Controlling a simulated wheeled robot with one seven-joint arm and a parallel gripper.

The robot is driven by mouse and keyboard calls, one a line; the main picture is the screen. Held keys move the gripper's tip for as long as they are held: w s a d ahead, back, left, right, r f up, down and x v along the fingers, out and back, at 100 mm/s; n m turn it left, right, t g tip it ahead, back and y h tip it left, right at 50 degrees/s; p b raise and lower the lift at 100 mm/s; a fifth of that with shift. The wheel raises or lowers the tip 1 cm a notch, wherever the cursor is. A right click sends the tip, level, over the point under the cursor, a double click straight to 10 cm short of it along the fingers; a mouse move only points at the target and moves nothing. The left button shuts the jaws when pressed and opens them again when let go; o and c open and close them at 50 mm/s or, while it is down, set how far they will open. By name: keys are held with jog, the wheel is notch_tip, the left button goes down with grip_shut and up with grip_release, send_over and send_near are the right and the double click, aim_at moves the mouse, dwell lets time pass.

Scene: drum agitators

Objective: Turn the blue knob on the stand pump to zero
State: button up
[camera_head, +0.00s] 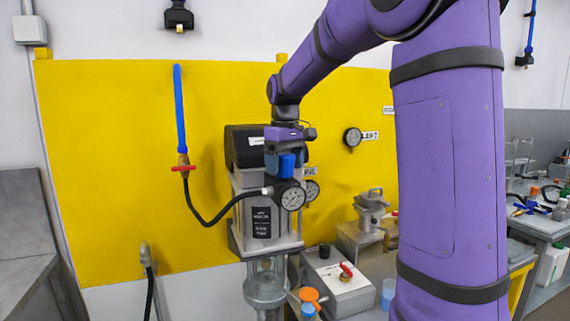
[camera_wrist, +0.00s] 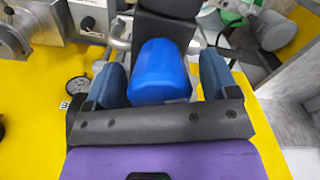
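The blue knob (camera_head: 287,166) sits high on the front of the stand pump (camera_head: 285,226), above a round gauge (camera_head: 292,198). In the wrist view the blue knob (camera_wrist: 160,72) shows large between the two dark blue fingers of my gripper (camera_wrist: 161,78). One finger is on each side of the knob, with a narrow gap visible on each side, so my gripper looks open around it. In the head view my gripper (camera_head: 284,153) is at the knob, and its fingers partly hide it. I cannot read the knob's setting.
A black hose (camera_head: 214,218) runs from the pump to a red-handled valve (camera_head: 183,167) on the yellow wall panel (camera_head: 110,130). A grey box with a red lever (camera_head: 346,271) and an orange-topped item (camera_head: 309,296) stand below.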

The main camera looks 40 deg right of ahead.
aim_at(285, 154)
notch_tip(285, 154, up, 11)
jog(key=shift+f, duration=0.1)
dwell(0.7)
dwell(0.4)
jog(key=shift+s+a, duration=0.25)
jog(key=shift+s, duration=0.05)
jog(key=s+a+f+t, duration=0.1)
jog(key=s+a+f, duration=0.3)
jog(key=s, duration=0.4)
jog(key=s+a+f+m+t, duration=0.1)
jog(key=s+a+f, duration=0.3)
jog(key=s, duration=0.5)
jog(key=s+a+f+t, duration=0.3)
jog(key=s+a+f, duration=0.1)
jog(key=s, duration=0.5)
jog(key=shift+a+f, duration=0.3)
jog(key=shift+f, duration=0.45)
